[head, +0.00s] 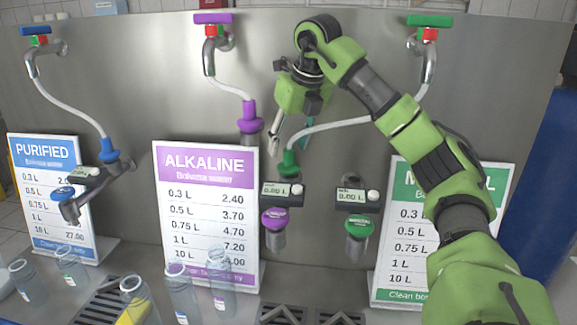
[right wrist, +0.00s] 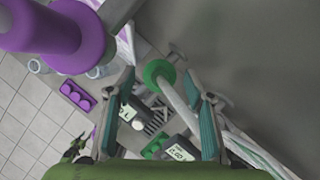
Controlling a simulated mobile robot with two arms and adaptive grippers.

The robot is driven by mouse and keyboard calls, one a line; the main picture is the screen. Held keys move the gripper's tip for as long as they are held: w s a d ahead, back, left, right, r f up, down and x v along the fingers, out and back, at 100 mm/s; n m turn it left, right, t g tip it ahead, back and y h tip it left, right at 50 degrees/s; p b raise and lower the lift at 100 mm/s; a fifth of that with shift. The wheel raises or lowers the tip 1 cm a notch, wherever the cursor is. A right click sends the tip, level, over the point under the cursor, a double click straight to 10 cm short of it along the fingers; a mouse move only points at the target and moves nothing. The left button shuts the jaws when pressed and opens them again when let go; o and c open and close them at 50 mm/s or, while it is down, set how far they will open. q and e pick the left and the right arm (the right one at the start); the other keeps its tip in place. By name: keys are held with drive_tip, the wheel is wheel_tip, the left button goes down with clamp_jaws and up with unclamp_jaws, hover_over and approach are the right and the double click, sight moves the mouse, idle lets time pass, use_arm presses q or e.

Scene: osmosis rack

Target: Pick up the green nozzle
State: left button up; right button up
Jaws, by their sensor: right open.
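The green nozzle (head: 288,164) stands near the middle of the steel panel, on the end of a white hose that runs from the green-handled tap (head: 429,21). My right gripper (head: 290,138) is open and empty, just above the nozzle in the head view. In the right wrist view the green nozzle (right wrist: 160,72) shows as a round green end between the two teal-padded fingertips of my right gripper (right wrist: 162,84), with its white hose running down beside the right finger. I see no grip on it. My left gripper is not in view.
The purple nozzle (head: 249,119) hangs close on the left and looms large in the right wrist view (right wrist: 75,45). Below are the purple fill head (head: 275,217) and green fill head (head: 358,226) with displays. Price signs (head: 206,160) and clear bottles (head: 222,282) stand in front.

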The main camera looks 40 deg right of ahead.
sight(286, 163)
drive_tip(key=shift+x, duration=1.1)
drive_tip(key=shift+w+d+f, duration=0.15)
drive_tip(key=shift+d+f, duration=0.05)
drive_tip(key=shift+f, duration=0.05)
drive_tip(key=x, duration=0.1)
drive_tip(key=p+x, duration=0.2)
drive_tip(key=x, duration=0.1)
drive_tip(key=shift+s+a+f, duration=0.15)
drive_tip(key=shift+s, duration=0.15)
drive_tip(key=shift+w+f, duration=0.1)
drive_tip(key=shift+f, duration=0.2)
drive_tip(key=shift+w+f, duration=0.1)
drive_tip(key=c, duration=0.8)
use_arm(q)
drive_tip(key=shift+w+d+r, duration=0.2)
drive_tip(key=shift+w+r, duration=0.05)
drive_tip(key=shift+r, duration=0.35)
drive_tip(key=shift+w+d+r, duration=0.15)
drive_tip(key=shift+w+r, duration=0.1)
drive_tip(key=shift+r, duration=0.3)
use_arm(e)
drive_tip(key=shift+c, duration=0.5)
